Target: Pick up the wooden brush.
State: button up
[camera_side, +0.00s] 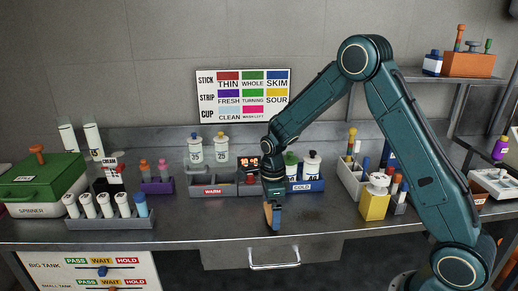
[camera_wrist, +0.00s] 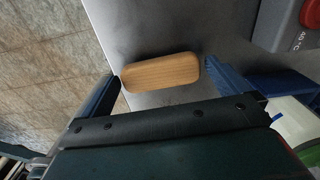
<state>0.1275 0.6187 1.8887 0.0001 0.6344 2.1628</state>
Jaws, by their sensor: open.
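The wooden brush (camera_wrist: 161,72) shows in the wrist view as a light tan rounded block on the grey worktop, near its edge. My gripper (camera_wrist: 160,76) is open, with one blue finger at the left end of the brush and the other near its right end. I cannot tell whether either finger touches it. In the side view my gripper (camera_side: 274,216) points down at the front of the counter, and a small brown part of the brush (camera_side: 267,213) shows beside the fingers. Its underside is hidden.
Behind my gripper stand a grey WARM bin (camera_side: 213,190) and a blue COLD bin (camera_side: 305,186).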

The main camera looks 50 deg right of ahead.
jog(key=shift+c, duration=0.4)
jog(key=c, duration=0.7)
jog(key=shift+c, duration=0.2)
notch_tip(320, 180, up, 20)
dwell(0.4)
dwell(0.4)
jog(key=shift+o, duration=1.2)
jog(key=shift+c, duration=0.7)
jog(key=s+d+f, duration=1.2)
jog(key=d, duration=0.1)
